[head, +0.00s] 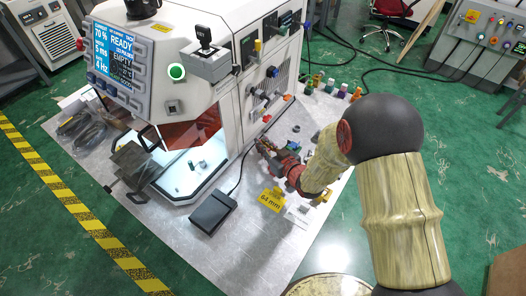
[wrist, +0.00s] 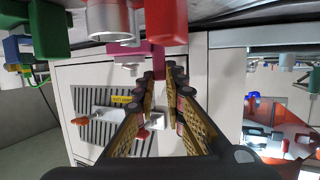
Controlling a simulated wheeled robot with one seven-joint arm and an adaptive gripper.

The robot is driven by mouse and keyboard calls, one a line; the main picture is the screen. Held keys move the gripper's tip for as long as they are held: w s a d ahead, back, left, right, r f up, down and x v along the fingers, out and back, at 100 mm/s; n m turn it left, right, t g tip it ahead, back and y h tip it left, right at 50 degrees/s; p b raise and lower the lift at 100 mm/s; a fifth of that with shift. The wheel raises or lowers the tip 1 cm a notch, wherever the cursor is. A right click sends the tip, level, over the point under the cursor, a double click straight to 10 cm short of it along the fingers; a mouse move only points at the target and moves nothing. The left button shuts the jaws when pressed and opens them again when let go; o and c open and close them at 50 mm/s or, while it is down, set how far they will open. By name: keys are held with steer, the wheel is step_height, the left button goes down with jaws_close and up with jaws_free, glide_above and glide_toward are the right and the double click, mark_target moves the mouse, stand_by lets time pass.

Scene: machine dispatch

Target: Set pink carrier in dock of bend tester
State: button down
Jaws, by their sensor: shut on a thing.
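My gripper (head: 264,146) is low over the grey table, close to the right side of the white bend tester (head: 170,50). In the wrist view my gripper (wrist: 164,68) has its fingers drawn together at the tips. A pink carrier (wrist: 134,53) shows at the fingertips, partly hidden by a red piece in front; the fingers appear closed on it. The exact contact is hard to see. In the head view I cannot make out the held piece. The tester's front bay (head: 190,172) is lit and open, with small green-grey fittings inside; which part is the dock is unclear.
A red piece (wrist: 167,18), a grey cylinder (wrist: 112,22) and blue and green pieces crowd the top of the wrist view. A black pedal (head: 212,211) lies before the tester. Several coloured pieces (head: 330,86) stand along the table's far edge.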

steer(key=shift+f+b, duration=0.5)
steer(key=shift+f, duration=0.95)
steer(key=shift+f, duration=0.1)
steer(key=shift+f, duration=0.1)
steer(key=c, duration=1.8)
jaws_free()
steer(key=shift+c, duration=0.2)
